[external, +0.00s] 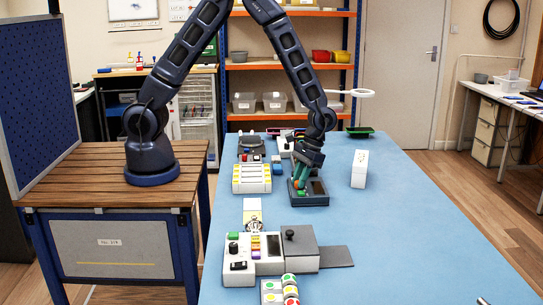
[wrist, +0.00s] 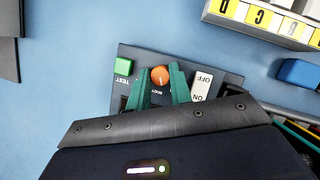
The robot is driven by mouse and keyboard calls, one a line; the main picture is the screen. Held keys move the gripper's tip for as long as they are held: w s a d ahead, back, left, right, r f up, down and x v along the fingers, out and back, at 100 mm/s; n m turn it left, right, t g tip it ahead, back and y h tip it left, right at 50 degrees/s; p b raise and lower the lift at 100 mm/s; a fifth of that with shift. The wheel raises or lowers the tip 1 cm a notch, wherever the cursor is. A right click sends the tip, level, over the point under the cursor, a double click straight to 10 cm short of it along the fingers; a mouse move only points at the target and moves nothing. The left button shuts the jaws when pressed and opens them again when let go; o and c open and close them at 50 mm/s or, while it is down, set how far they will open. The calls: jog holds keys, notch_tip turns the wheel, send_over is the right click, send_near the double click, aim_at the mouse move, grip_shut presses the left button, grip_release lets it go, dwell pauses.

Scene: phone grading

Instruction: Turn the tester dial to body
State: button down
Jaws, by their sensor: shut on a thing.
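The tester is a dark box on the blue table, seen in the external view (external: 319,199) and in the wrist view (wrist: 232,79). Its orange round dial (wrist: 160,76) sits between a green TEST button (wrist: 123,66) and a white OFF/ON switch (wrist: 202,86). A label that looks like BODY shows beside the dial, between my fingers. My gripper (wrist: 160,71) reaches down over the tester, its green fingers shut on the dial from both sides. It also shows in the external view (external: 301,181). The dial's pointer is too small to read surely. Part of the tester is hidden behind my gripper.
A white tray with yellow labels (external: 252,187) lies left of the tester, with a blue block (wrist: 300,73) near it. A white upright box (external: 360,168) stands to the right. A grey-and-white device (external: 267,258) with buttons lies nearer the camera.

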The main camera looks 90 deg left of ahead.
jog(key=m+y, duration=0.1)
jog(key=m, duration=0.4)
jog(key=shift+w+d+y, duration=0.1)
jog(key=shift+d+y, duration=0.05)
jog(key=shift+y, duration=0.25)
dwell(0.3)
jog(key=c, duration=1.3)
grip_release()
jog(key=shift+v, duration=5.4)
jog(key=shift+w+d, duration=0.1)
